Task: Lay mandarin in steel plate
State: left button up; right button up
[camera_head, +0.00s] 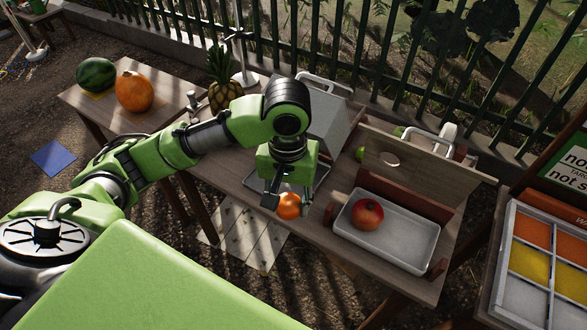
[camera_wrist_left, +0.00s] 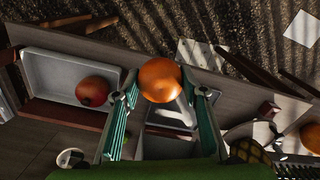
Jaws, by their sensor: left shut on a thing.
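The orange mandarin (camera_head: 289,205) is held between the fingertips of my left gripper (camera_head: 287,196), which points down. In the left wrist view the mandarin (camera_wrist_left: 160,80) sits between the two teal-lined fingers of the gripper (camera_wrist_left: 163,92). A shallow steel plate (camera_head: 321,174) lies on the table behind and below the gripper, partly hidden by it. In the wrist view the plate (camera_wrist_left: 156,131) shows past the mandarin, between the fingers. The mandarin appears to be above the table near the plate's front edge; the exact height is unclear. My right gripper is not in view.
A pale tray (camera_head: 410,252) in a wooden holder bears a pomegranate (camera_head: 368,214) to the right. A grey scale-like box (camera_head: 328,112) stands behind the plate. A pineapple (camera_head: 222,80), pumpkin (camera_head: 134,91) and watermelon (camera_head: 96,74) are to the left.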

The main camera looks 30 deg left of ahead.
pick_arm(q)
jog(key=shift+w+a, duration=0.1)
jog(key=shift+a, duration=0.05)
jog(key=w+a+f, duration=0.2)
jog(key=w+f, duration=0.1)
jog(key=w+a+f+p, duration=0.1)
jog(key=w+a+f, duration=0.1)
jog(key=w+f, duration=0.1)
jog(key=w+a+f, duration=0.3)
jog(key=w, duration=0.2)
jog(key=shift+p, duration=0.4)
jog(key=shift+w+a+f, duration=0.15)
jog(key=shift+w+f, duration=0.2)
jog(key=shift+f, duration=0.1)
jog(key=shift+w+a+f, duration=0.1)
jog(key=shift+a+f, duration=0.05)
jog(key=shift+f, duration=0.2)
notch_tip(320, 180, down, 2)
jog(key=shift+f+p, duration=0.1)
jog(key=shift+p, duration=0.55)
jog(key=shift+f, duration=0.25)
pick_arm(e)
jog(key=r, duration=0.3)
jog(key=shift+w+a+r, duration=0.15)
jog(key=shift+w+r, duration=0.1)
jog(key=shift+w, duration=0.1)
pick_arm(q)
jog(key=shift+f, duration=0.15)
